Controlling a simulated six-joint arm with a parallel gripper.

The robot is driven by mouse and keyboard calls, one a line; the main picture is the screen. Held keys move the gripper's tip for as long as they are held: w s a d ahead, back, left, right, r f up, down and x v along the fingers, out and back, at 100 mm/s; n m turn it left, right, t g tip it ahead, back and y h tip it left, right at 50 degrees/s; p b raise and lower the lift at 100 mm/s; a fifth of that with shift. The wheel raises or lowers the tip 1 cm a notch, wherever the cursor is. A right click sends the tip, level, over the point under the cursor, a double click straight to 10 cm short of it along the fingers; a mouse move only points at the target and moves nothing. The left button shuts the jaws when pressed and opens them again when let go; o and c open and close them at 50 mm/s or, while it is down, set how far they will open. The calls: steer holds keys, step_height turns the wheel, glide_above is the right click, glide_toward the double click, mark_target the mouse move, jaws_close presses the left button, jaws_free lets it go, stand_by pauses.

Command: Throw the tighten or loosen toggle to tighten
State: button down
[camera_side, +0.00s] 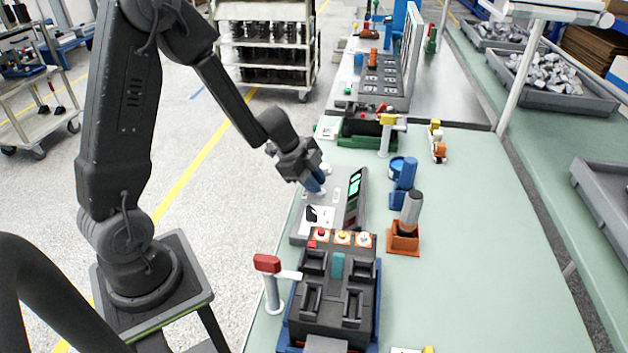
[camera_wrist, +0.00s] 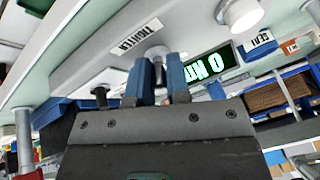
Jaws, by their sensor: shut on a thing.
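The grey tester box (camera_side: 299,226) stands on the bench, with a green lit display (camera_side: 354,186) on its right side. My gripper (camera_side: 316,187) is over the box's far part, blue fingers pointing down. In the wrist view, my gripper (camera_wrist: 160,88) has its blue fingers on either side of the metal toggle (camera_wrist: 157,56), shut on it. A label (camera_wrist: 137,39) reading TIGHTEN, upside down, lies beside the toggle. The display (camera_wrist: 208,65) also shows there, with part of its text hidden. I cannot tell which way the lever leans; the fingers hide much of it in the side view.
A white round button (camera_wrist: 240,14) and a black knob (camera_wrist: 101,95) flank the toggle. A black fixture (camera_side: 335,288) with coloured buttons stands in front of the box. A red-topped post (camera_side: 269,282) and an orange-based cylinder (camera_side: 405,235) stand nearby.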

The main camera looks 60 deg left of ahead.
steer(key=shift+d, duration=0.15)
steer(key=c, duration=1.1)
jaws_free()
steer(key=v, duration=1.3)
steer(key=shift+s+a+r, duration=0.2)
steer(key=shift+a+r, duration=0.05)
steer(key=shift+r, duration=0.05)
steer(key=s+d+r+n+y, duration=0.1)
steer(key=s+d+r+n, duration=0.2)
steer(key=s+d+n, duration=0.3)
steer(key=s+d+r+n+t+y, duration=0.1)
steer(key=s+d+r+n+y, duration=0.1)
steer(key=s+d+r+n, duration=0.2)
steer(key=s+d+n, duration=0.3)
steer(key=s, duration=0.1)
steer(key=shift+r, duration=0.2)
